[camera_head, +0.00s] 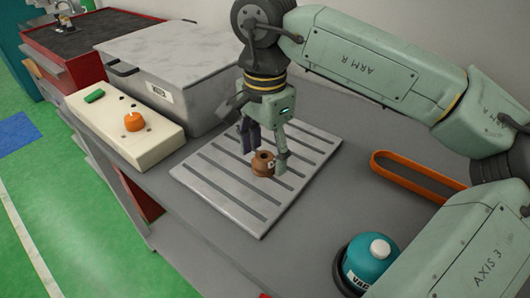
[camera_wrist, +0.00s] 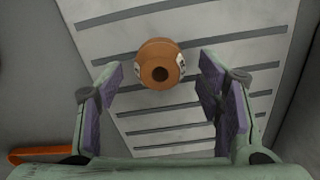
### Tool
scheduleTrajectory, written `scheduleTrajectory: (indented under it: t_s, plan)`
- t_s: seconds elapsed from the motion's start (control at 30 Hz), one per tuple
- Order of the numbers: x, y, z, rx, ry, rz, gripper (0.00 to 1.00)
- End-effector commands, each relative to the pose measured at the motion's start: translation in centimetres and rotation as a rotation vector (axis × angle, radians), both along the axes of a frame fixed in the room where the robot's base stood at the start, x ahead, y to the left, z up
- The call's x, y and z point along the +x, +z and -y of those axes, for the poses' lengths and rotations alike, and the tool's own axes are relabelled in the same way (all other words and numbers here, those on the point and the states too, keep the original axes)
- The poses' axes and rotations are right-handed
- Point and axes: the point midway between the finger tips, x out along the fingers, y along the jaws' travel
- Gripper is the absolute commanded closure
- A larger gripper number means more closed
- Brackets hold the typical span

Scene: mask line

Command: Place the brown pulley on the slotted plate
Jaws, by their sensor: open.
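The brown pulley (camera_head: 263,165) stands upright on the slotted plate (camera_head: 220,195), near its middle, with its bore facing up. In the wrist view the pulley (camera_wrist: 160,50) shows its dark central hole and pale marks on its sides. The slotted plate (camera_wrist: 160,120) fills most of the wrist view behind it. My gripper (camera_head: 266,155) is open over the plate, close to the pulley. In the wrist view its purple-padded fingers (camera_wrist: 163,95) are spread wide, and the pulley appears beyond the fingertips, with no contact visible there.
A cream control box (camera_head: 120,120) with an orange knob and a grey lidded case (camera_head: 170,75) stand at the left and back. An orange belt loop (camera_head: 415,183) lies to the right. A teal container (camera_head: 369,259) stands at the front right. Bare bench lies around the plate.

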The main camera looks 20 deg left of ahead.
Motion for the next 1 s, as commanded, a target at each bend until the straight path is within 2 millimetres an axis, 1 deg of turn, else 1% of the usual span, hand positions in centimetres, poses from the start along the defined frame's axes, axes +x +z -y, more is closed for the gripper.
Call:
scheduleTrajectory:
  t_s: [0.3,0.4,0.5,0.6,0.7,1.0]
  plan:
    - [0.0,6.7,-0.1,0.002,0.0,0.002,0.4]
    - [0.0,8.6,-0.1,0.002,0.001,0.001,0.4]
    - [0.0,10.0,-0.1,0.001,-0.001,0.001,0.4]
    - [0.0,10.8,0.0,0.001,0.001,0.001,0.4]
    - [0.0,11.2,0.0,0.001,0.001,0.0,0.4]
    - [0.0,11.2,0.0,0.001,0.001,-0.001,0.4]
